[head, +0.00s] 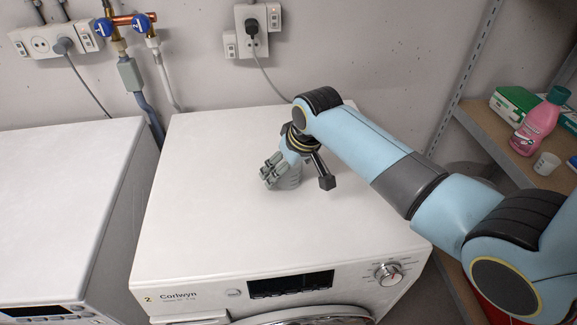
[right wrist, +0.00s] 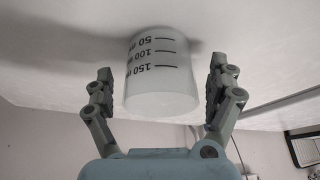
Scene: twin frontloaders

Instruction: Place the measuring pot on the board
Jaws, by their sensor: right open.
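The measuring pot (right wrist: 158,72) is a whitish cup with marks for 50, 100 and 150. It stands on the white machine top, seen upside down in the right wrist view. In the head view the pot (head: 291,179) is partly hidden by my right gripper (head: 269,173). My right gripper is open, with one finger on each side of the pot; gaps show between fingers and pot in the right wrist view (right wrist: 161,70). A brown board (head: 487,132) forms a shelf at the right. My left gripper is not in view.
The Corlwyn machine's top (head: 205,205) is otherwise clear. Another white machine (head: 60,200) stands at the left across a narrow gap. A pink bottle (head: 541,122), a small white cup (head: 546,163) and a green box (head: 513,104) occupy the shelf. A grey upright (head: 470,65) borders it.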

